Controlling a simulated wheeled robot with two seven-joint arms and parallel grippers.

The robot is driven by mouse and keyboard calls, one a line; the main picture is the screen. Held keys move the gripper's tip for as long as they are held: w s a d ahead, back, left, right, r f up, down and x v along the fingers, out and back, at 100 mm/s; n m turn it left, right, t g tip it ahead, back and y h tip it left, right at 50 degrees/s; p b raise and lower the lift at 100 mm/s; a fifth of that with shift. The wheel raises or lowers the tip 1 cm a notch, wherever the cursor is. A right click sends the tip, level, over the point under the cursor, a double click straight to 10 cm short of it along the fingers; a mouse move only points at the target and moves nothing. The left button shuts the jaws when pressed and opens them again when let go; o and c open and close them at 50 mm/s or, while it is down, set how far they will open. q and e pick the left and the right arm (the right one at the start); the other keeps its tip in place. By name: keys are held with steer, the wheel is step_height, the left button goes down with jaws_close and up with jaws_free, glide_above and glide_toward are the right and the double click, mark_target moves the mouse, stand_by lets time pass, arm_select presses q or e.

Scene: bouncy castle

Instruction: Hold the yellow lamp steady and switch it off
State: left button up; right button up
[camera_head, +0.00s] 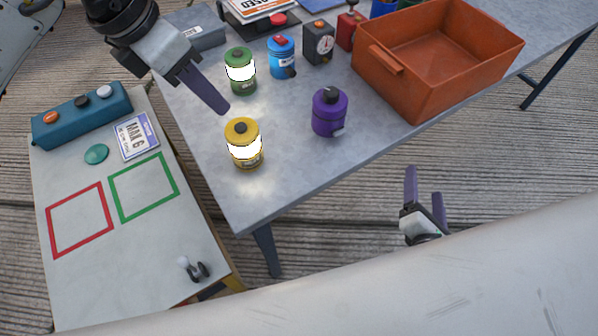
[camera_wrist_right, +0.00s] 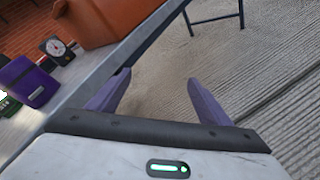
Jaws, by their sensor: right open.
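The yellow lamp (camera_head: 243,129) stands upright near the front left corner of the grey table, with its band glowing white. My left gripper (camera_head: 220,107) is above and just behind the lamp, apart from it. Only one of its purple fingers shows clearly, so its opening is hard to judge. My right gripper (camera_head: 426,190) is open and empty, off the table's front edge at the lower right. Its two spread fingers also show in the right wrist view (camera_wrist_right: 155,98). The lamp's switch cannot be made out clearly.
A green lamp (camera_head: 240,72), also glowing, a blue lamp (camera_head: 281,58) and a purple lamp (camera_head: 329,112) stand nearby on the table. An orange crate (camera_head: 470,82) is at the right. A low side table (camera_head: 140,240) with red and green outlines stands at the left.

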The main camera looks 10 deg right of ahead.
mark_target(245, 143)
steer(key=w+a+r+n+t, duration=0.2)
steer(key=w+r+n+t, duration=0.1)
steer(key=r+n, duration=0.3)
steer(key=w+a+r+n+y, duration=0.1)
steer(key=a+n+y, duration=0.1)
steer(key=a, duration=0.4)
steer(key=w+a+r+n+t+y, duration=0.1)
steer(key=w+a+n+y, duration=0.1)
steer(key=a, duration=0.4)
steer(key=w+a+r+n+y, duration=0.1)
steer(key=a+n+y, duration=0.3)
steer(key=a, duration=0.3)
steer(key=shift+w+r+t+y, duration=0.1)
steer(key=shift+w+t+y, duration=0.25)
steer(key=shift+y, duration=0.35)
steer(key=a+n+y, duration=0.1)
steer(key=a, duration=0.2)
steer(key=s+a+r+n+g+y, duration=0.1)
steer(key=a+y, duration=0.1)
steer(key=a, duration=0.2)
steer(key=s+a+n+y, duration=0.1)
steer(key=a+n+y, duration=0.1)
steer(key=a, duration=0.2)
steer(key=shift+a+r+g, duration=0.25)
steer(key=shift+r, duration=0.1)
steer(key=shift+w+a+y, duration=0.25)
steer(key=shift+w+y, duration=0.05)
steer(key=shift+w, duration=0.05)
steer(key=x, duration=0.9)
steer(key=shift+w, duration=0.2)
